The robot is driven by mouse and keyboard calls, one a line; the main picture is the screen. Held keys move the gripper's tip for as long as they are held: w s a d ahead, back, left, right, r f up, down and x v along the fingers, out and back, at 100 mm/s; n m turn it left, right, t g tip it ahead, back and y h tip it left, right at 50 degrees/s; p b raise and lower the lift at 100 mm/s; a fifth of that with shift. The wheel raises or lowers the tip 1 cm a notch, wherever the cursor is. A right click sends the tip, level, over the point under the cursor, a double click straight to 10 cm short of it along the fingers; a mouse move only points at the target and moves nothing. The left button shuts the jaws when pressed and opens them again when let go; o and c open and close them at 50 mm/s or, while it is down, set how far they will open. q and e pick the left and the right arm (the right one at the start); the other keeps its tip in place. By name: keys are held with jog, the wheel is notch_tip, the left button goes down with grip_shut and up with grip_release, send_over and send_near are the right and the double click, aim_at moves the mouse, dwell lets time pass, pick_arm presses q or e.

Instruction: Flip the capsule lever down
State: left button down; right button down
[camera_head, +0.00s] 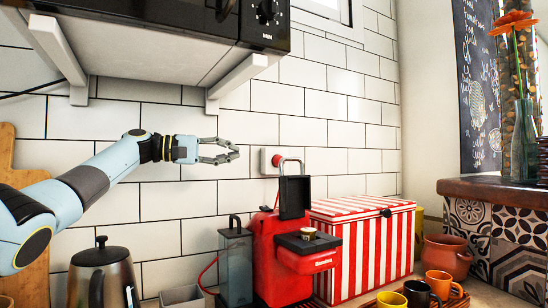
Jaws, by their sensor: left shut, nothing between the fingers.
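The red coffee machine (272,254) stands on the counter near the bottom middle. Its capsule lever (291,160) is a metal loop that stands upright above a black lid part (295,198), which is also raised. A small capsule-like piece (308,233) sits on the black top at the machine's front. My left gripper (235,151) comes in from the left, shut and empty. In the picture it is left of the lever at about the lever's height, with a gap between them. My right gripper is not in view.
A microwave (170,20) rests on a bracketed shelf above my left arm. A kettle (104,275) is at lower left, a red-striped box (364,247) right of the machine. Several cups, including an orange one (440,284), sit in front. A wall socket (271,160) is behind the lever.

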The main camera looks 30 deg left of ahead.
pick_arm(q)
jog(key=shift+r, duration=0.1)
jog(key=w+d+f+p, duration=0.1)
jog(key=w+d+p, duration=0.2)
jog(key=d, duration=0.7)
jog(key=shift+w+d+p, duration=0.2)
jog(key=shift+w+p, duration=0.1)
jog(key=shift+w, duration=0.85)
